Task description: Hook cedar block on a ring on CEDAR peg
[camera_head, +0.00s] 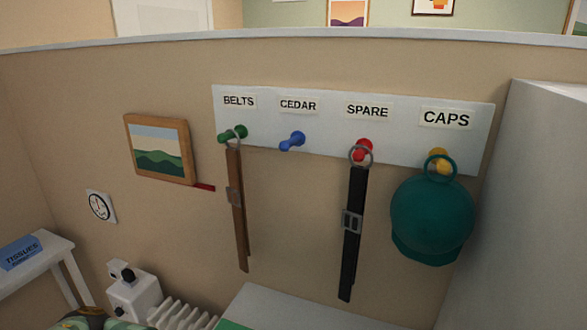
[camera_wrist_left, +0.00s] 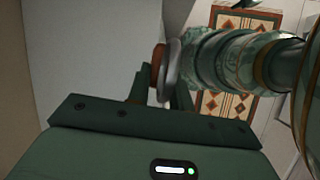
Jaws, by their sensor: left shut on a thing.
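The blue CEDAR peg (camera_head: 292,142) sticks out of the white board under its CEDAR label, with nothing on it. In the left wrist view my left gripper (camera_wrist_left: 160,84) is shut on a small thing. A reddish-brown edge, which looks like the cedar block (camera_wrist_left: 156,66), and a grey ring (camera_wrist_left: 173,72) show between its fingers. Most of the block is hidden, so I cannot tell its full shape or how it hangs. The left gripper's fingers do not show in the head view. My right gripper is in neither view.
A brown belt (camera_head: 236,205) hangs on the green BELTS peg (camera_head: 238,131), left of the CEDAR peg. A black belt (camera_head: 354,230) hangs on the red SPARE peg (camera_head: 362,149) to its right. A teal cap (camera_head: 432,210) hangs from the CAPS peg. Wall below CEDAR is clear.

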